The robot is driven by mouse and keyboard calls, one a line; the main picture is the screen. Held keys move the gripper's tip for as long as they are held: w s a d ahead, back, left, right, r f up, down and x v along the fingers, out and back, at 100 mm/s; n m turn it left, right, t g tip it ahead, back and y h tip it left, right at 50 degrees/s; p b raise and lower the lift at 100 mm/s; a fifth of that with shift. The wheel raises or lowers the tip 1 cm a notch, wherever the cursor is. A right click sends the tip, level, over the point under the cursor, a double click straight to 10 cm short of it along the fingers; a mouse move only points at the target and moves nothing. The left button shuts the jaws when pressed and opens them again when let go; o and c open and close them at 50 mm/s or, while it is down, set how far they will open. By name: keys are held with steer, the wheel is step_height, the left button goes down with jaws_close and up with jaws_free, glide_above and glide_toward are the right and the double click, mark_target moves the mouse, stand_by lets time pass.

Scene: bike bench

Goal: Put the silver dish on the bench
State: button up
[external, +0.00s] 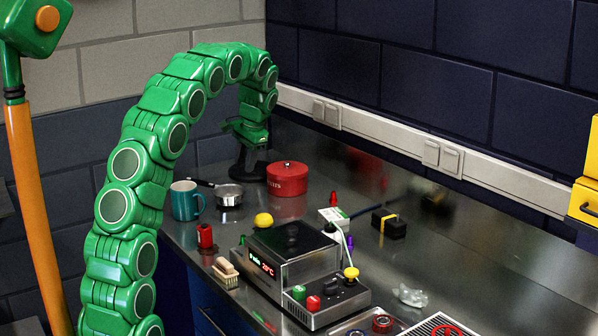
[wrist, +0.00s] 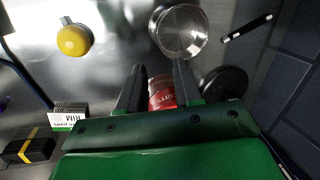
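A silver round pan-like vessel (external: 229,195), the only thing I see that fits the silver dish, stands on the metal bench top (external: 420,262) between the teal mug and the red tin. In the wrist view the silver vessel (wrist: 180,32) is seen from above, beyond my fingertips, and looks empty. A dark handle (wrist: 247,28) points away from it; I cannot tell whether it is joined. My gripper (wrist: 158,74) is open, with its two dark fingers apart. In the external view my gripper (external: 250,148) hangs above the back left of the bench, behind the vessel.
A red tin (external: 287,179) shows between and beyond my fingers in the wrist view. A black round base (wrist: 225,82) is beside the right finger. A teal mug (external: 187,201), yellow object (external: 264,220) and metal appliance (external: 292,262) stand nearby.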

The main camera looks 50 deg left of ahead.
steer(key=s+d+r+h, duration=0.1)
steer(key=s+d+r, duration=0.1)
steer(key=s+d, duration=0.45)
steer(key=s+d+r, duration=0.2)
steer(key=s+d, duration=0.1)
steer(key=d, duration=0.7)
steer(key=s+d+r+h, duration=0.1)
steer(key=s+d+r, duration=0.1)
steer(key=s+d, duration=0.5)
steer(key=s+d+f+m, duration=0.1)
steer(key=s+d+f, duration=0.1)
steer(key=s+d, duration=0.6)
steer(key=s+d+f+m, duration=0.1)
steer(key=s+d+f, duration=0.1)
steer(key=s+d, duration=0.6)
steer(key=s, duration=0.4)
steer(key=shift+s+d+f+g+h, duration=0.25)
steer(key=shift+s+d+g+h, duration=0.1)
steer(key=shift+s+g+h, duration=0.05)
